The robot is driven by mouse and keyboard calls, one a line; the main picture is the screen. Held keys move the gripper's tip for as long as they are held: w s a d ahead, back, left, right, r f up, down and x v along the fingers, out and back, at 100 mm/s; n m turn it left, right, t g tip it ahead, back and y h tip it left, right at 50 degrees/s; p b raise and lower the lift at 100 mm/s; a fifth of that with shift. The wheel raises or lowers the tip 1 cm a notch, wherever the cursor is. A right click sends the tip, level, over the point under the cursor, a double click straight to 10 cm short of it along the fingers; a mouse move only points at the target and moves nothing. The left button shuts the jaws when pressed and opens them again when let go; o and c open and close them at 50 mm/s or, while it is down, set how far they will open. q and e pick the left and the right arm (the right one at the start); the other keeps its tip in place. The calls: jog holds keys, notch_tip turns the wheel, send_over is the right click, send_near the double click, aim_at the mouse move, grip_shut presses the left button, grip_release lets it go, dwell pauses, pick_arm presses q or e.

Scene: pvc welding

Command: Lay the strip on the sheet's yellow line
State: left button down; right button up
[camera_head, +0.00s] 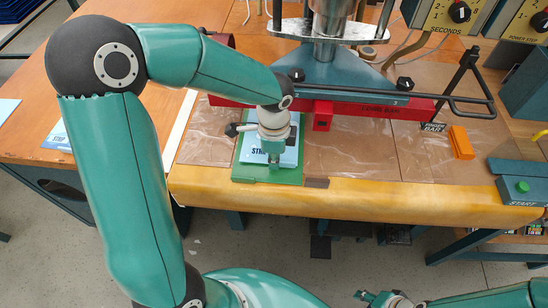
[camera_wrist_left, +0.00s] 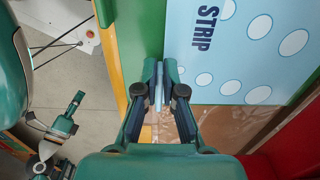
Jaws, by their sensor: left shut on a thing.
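My left gripper (camera_head: 275,160) is over a light blue panel (camera_head: 286,150) on a green board (camera_head: 240,172) at the table's front. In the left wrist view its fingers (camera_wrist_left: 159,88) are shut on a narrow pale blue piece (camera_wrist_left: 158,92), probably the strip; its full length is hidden. The panel is also in the left wrist view (camera_wrist_left: 235,75), with the word STRIP and white ovals, beside the fingers. I cannot make out a yellow line. My right gripper (camera_head: 378,298) is low at the bottom edge, away from the table, its fingers too small to judge.
A red bar (camera_head: 372,110) of the press crosses behind the board. Clear film (camera_head: 345,150) covers the table to the right. An orange block (camera_head: 461,143) and a green START button (camera_head: 522,186) are further right. The table's rounded front edge (camera_head: 350,198) is close.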

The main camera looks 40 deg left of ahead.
pick_arm(q)
jog(key=shift+f, duration=0.2)
jog(key=shift+w, duration=0.1)
dwell(0.5)
jog(key=c, duration=1.2)
grip_release()
jog(key=shift+r, duration=0.1)
jog(key=shift+s+d+r+p, duration=0.1)
jog(key=shift+s+r+p, duration=0.1)
jog(key=shift+r+p, duration=0.55)
jog(key=shift+s+d+r+p, duration=0.15)
jog(key=shift+r+p, duration=0.3)
jog(key=shift+r, duration=0.5)
jog(key=s+d+r, duration=0.3)
jog(key=s+d, duration=0.1)
jog(key=s, duration=0.3)
jog(key=shift+p, duration=0.35)
jog(key=shift+s+f, duration=0.1)
jog(key=shift+s, duration=0.05)
